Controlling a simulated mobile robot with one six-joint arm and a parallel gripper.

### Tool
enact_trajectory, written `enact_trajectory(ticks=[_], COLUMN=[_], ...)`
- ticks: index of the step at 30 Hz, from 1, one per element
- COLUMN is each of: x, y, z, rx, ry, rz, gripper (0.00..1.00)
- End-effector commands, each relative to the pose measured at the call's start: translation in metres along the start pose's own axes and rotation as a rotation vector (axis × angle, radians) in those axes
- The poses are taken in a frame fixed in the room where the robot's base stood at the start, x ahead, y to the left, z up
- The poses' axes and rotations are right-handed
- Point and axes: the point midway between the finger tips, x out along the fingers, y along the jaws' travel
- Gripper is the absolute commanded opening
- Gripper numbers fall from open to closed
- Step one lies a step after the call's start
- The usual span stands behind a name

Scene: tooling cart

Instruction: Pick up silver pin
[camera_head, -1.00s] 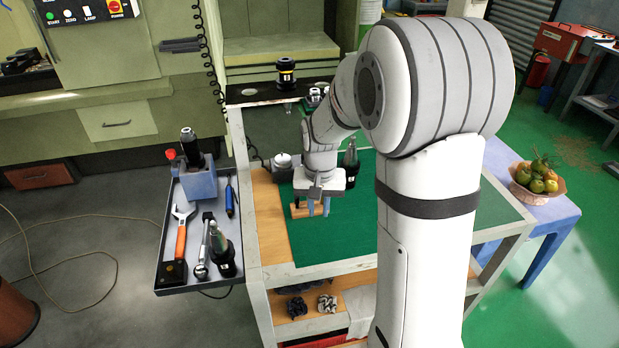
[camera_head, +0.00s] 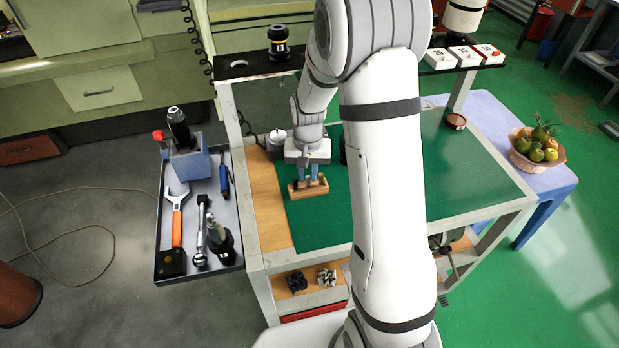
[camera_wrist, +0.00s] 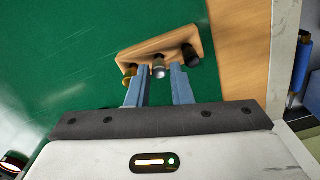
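The silver pin (camera_wrist: 158,70) stands in a small wooden block (camera_wrist: 165,44), between a brass-coloured pin (camera_wrist: 130,70) and a black pin (camera_wrist: 190,56). The block (camera_head: 308,189) lies on the green mat of the cart, near its wooden left strip. My gripper (camera_wrist: 160,67) is open, its two blue fingers on either side of the silver pin with a small gap visible at each side. In the head view, my gripper (camera_head: 309,178) points down at the block; the silver pin cannot be made out clearly there.
A side tray (camera_head: 246,255) at the left holds an orange-handled wrench (camera_head: 177,225) and other tools. A silver-topped round object (camera_head: 277,138) stands behind the block at left. My arm hides part of the mat (camera_head: 470,180), whose right side is mostly clear.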

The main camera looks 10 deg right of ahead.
Motion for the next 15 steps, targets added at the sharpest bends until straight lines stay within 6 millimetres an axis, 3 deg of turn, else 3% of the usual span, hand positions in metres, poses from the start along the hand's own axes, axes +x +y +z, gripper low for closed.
enact_trajectory(ticks=[4,12,15], x=[0.015,0.019,0.019], y=[0.001,0.001,0.001], z=[0.001,0.001,0.0], rx=[0.001,0.001,0.002], ry=[-0.003,0.0,0.0], rz=[0.001,0.0,0.0], gripper=[0.19,0.19,0.12])
